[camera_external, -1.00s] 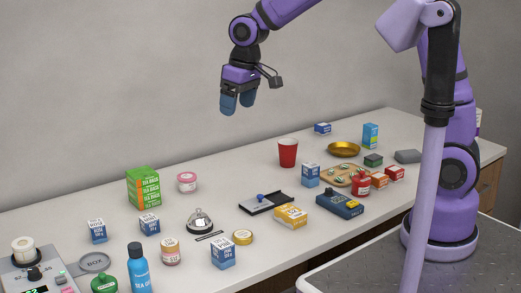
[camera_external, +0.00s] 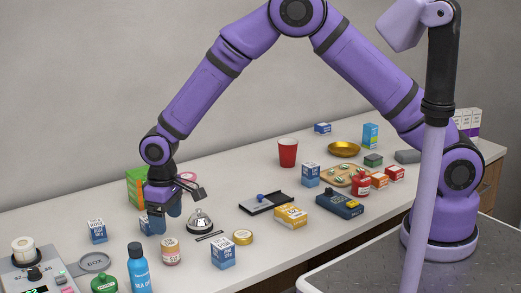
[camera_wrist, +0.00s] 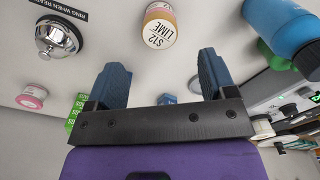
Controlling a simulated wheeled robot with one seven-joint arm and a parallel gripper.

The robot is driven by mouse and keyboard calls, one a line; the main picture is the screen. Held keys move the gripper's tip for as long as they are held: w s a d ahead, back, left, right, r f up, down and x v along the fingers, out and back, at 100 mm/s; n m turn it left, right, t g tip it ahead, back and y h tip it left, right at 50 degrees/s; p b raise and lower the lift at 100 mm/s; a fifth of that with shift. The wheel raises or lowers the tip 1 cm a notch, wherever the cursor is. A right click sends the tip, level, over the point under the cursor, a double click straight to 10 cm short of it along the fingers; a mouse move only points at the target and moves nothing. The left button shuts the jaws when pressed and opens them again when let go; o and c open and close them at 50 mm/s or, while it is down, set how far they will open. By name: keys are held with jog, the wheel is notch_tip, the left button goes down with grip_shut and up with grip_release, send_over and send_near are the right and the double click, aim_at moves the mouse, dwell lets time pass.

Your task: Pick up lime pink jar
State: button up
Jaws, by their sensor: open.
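A small jar marked LIME (camera_external: 170,252), with a pinkish-orange body and a pale lid, stands upright on the white counter at the lower left of the external view. In the wrist view the LIME jar (camera_wrist: 159,26) is at the top middle, ahead of the fingers, its lid label readable. My gripper (camera_external: 165,222) points down behind the jar in the external view. In the wrist view my gripper (camera_wrist: 162,75) has its two blue fingers spread apart, with nothing held between them. The fingers are apart from the jar.
A silver bell (camera_external: 200,221) stands just right of my gripper. A blue bottle (camera_external: 139,268) and a blue-and-white box (camera_external: 223,255) flank the jar. A pink-lidded jar (camera_wrist: 32,96) and a green box (camera_external: 136,188) stand behind my gripper, partly hidden in the external view.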

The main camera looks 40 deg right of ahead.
aim_at(169, 242)
notch_tip(169, 242, down, 10)
jog(key=shift+s+r, duration=0.1)
jog(key=shift+r, duration=0.15)
jog(key=c, duration=1)
jog(key=shift+r, duration=0.15)
